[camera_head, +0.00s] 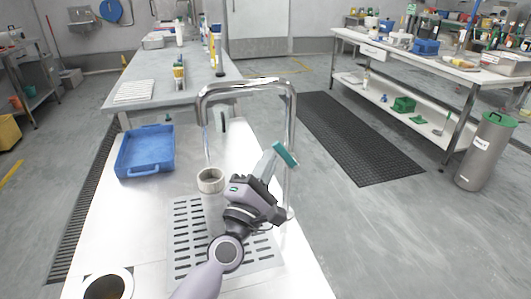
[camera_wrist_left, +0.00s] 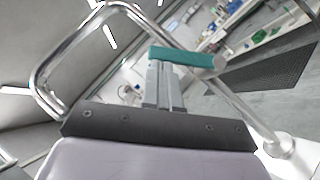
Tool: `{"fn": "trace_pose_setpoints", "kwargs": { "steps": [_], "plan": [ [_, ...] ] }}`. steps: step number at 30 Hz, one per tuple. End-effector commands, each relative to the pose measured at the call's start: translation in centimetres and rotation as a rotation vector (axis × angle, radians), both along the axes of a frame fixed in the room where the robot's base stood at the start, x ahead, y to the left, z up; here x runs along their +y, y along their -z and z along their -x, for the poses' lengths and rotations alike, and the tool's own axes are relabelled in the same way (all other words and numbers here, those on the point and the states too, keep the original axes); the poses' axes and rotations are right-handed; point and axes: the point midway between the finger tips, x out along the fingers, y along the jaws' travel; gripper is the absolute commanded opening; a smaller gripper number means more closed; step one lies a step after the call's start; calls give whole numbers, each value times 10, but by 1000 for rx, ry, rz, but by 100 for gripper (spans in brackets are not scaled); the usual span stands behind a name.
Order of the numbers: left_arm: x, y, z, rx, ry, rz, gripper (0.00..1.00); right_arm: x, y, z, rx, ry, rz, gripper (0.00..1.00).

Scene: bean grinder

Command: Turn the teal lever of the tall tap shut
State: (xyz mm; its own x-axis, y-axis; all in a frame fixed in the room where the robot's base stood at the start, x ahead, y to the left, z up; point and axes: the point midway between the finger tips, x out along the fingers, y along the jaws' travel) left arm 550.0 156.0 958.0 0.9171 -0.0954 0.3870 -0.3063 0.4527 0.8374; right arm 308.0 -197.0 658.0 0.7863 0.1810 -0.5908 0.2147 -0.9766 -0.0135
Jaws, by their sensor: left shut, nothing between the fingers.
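The tall chrome tap (camera_head: 247,88) arches over the steel counter, with its post on the right and its spout on the left. Its teal lever (camera_head: 285,154) sticks out from the post, and it shows in the wrist view as a teal bar (camera_wrist_left: 182,57). My left gripper (camera_head: 270,155) is shut and empty, its fingertips right at the lever's left side. In the wrist view the fingertips (camera_wrist_left: 160,68) reach the bar's underside; I cannot tell whether they touch. A thin bluish streak hangs below the spout, above a grey cylindrical container (camera_head: 211,182). My right gripper is out of view.
A blue tray (camera_head: 146,150) lies at the counter's back left. A round opening (camera_head: 108,287) is at the front left. The counter right of the tap's post is narrow.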

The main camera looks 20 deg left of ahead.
Motion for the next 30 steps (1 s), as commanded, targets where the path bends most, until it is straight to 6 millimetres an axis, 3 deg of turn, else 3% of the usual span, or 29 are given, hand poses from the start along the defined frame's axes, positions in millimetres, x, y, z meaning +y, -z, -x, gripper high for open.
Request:
{"fn": "trace_pose_setpoints", "kwargs": {
  "steps": [1, 5, 30],
  "plan": [
    [-1, -10, -1, 18, -1, -18, 0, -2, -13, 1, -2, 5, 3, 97],
    [-3, -13, -3, 39, -1, -59, 0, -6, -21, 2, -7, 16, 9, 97],
    [-27, -34, -19, 33, -2, -51, 0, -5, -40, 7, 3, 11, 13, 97]
  ]
}}
